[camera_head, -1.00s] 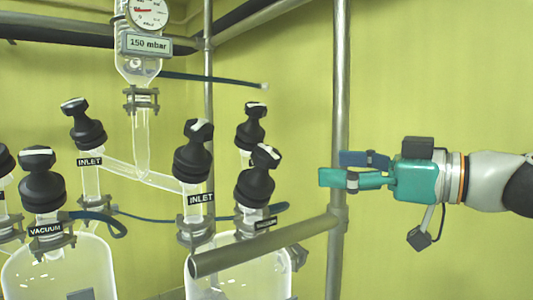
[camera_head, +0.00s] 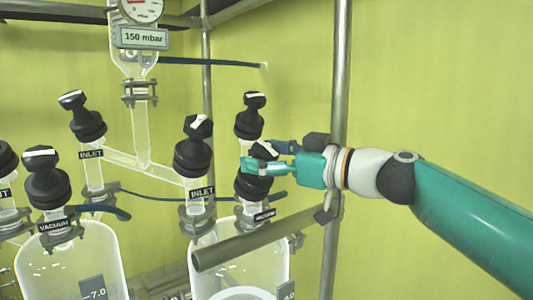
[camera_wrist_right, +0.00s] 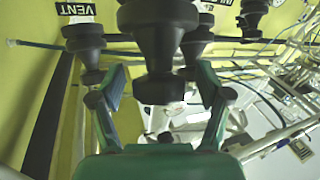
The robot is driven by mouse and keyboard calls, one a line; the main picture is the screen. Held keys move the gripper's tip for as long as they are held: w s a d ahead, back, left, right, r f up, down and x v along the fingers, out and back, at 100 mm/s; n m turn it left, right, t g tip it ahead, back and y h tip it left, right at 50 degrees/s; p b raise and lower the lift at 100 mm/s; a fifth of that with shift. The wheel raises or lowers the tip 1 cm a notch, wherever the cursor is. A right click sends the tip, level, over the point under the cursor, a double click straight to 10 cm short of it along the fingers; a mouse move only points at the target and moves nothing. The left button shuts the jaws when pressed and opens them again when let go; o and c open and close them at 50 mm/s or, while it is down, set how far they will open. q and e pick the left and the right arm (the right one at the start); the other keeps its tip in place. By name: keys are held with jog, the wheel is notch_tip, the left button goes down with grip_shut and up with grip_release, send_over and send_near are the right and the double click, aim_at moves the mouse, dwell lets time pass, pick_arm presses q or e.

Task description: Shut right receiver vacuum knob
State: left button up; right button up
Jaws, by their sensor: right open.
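The right receiver vacuum knob (camera_head: 252,185) is black with a grip handle on top that has a white mark. It stands above the VACUUM label (camera_head: 265,215) on the right glass vessel. My right gripper (camera_head: 257,156) is at its upper part. The near teal finger crosses in front of the knob and hides part of it; the other finger is behind. In the right wrist view the black knob (camera_wrist_right: 157,50) lies between the two spread fingers of my open gripper (camera_wrist_right: 162,80). Contact cannot be told. My left gripper is not in view.
An INLET knob (camera_head: 193,148) stands close to the left, and another black knob (camera_head: 250,115) just behind. A grey horizontal bar (camera_head: 260,240) runs below the gripper, joining a vertical post (camera_head: 341,100). The right side by the wall is free.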

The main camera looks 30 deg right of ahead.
jog(key=shift+d, duration=0.1)
jog(key=c, duration=1.2)
jog(key=shift+o, duration=0.2)
jog(key=shift+m+h, duration=0.4)
jog(key=shift+m, duration=0.1)
